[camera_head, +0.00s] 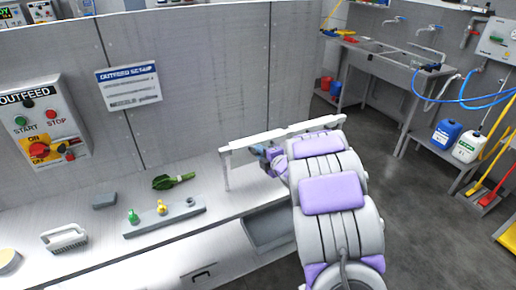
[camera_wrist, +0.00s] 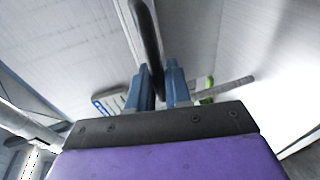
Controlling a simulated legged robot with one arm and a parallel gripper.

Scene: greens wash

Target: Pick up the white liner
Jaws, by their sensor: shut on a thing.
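In the wrist view, my gripper (camera_wrist: 158,82) has its two blue fingers closed on a dark curved strip (camera_wrist: 150,40). A pale band runs just beside that strip; I cannot tell whether they are one piece. In the head view, my gripper (camera_head: 264,153) is below a long white bar (camera_head: 285,133) with a leg at its left end, over the right part of the counter. My arm hides much of the area behind it. I cannot clearly identify the white liner or tell whether the held strip belongs to it.
A grey bin (camera_head: 268,228) sits below the bar. A panel wall (camera_head: 190,85) stands behind.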

